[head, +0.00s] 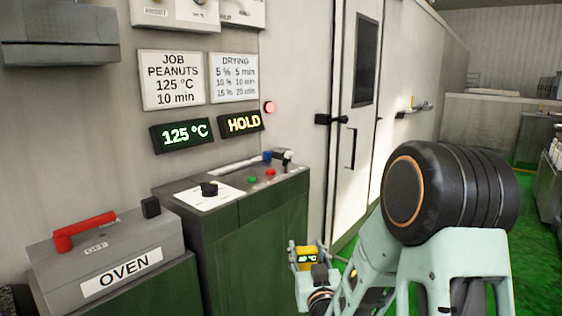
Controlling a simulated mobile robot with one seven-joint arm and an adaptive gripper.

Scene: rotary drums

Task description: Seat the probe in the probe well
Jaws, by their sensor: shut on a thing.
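My gripper (316,275) is low in the middle of the head view, in front of and to the right of the green console. It is shut on a yellow device with a small lit display, which I take to be the probe (307,255). The display seems to read a temperature in °C, but its digits are too small to be sure of. The device is held upright, apart from the console. Its lower part is hidden by my gripper. I cannot make out a probe well in this view.
The green console (260,230) has a black knob, coloured buttons and a small lever on top. Left of it stands the OVEN box (120,277) with a red handle (86,230). Wall displays read 125 °C (182,135) and HOLD (242,124). A white door (358,120) stands behind.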

